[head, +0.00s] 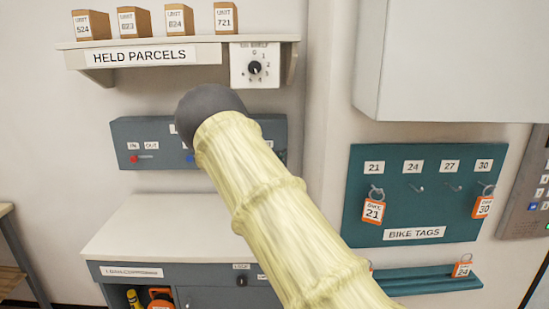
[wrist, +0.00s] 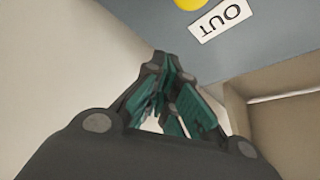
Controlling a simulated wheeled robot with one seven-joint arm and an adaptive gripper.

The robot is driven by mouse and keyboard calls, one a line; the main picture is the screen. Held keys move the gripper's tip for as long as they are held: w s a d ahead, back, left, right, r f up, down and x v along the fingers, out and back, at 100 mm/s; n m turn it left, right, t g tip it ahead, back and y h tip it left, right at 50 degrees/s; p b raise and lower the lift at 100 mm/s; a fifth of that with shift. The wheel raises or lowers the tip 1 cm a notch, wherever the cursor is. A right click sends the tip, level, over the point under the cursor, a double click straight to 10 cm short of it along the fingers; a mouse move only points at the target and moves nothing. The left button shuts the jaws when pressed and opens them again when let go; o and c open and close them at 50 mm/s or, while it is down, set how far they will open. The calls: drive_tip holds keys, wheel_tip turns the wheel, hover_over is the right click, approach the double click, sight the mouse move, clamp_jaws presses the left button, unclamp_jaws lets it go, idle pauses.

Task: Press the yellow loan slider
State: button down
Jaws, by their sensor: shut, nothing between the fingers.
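The wrist view shows part of a yellow round knob (wrist: 188,4), cut off by the top edge, on a grey-blue panel beside an upside-down OUT label (wrist: 226,19). This looks like the yellow loan slider, but its travel and full shape are out of frame. My gripper (wrist: 166,72) is shut and empty, with its tips below the knob in the picture; I cannot tell its distance from the panel. In the head view, the grey-blue panel (head: 128,136) carries IN and OUT labels, a red slider (head: 134,159) and a partly hidden blue one (head: 189,158). My arm hides my gripper and the yellow slider there.
A shelf labelled HELD PARCELS (head: 190,55) with several small boxes and a dial (head: 254,66) is above the panel. A pale counter (head: 150,222) is below. A teal bike-tag board (head: 415,205) hangs at right, under a pale cabinet (head: 450,60).

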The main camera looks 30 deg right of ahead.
drive_tip(key=w, duration=0.1)
drive_tip(key=w+a+f+p, duration=0.1)
drive_tip(key=w+p, duration=0.1)
drive_tip(key=shift+a+f, duration=0.3)
drive_tip(key=shift+f, duration=0.05)
idle(0.3)
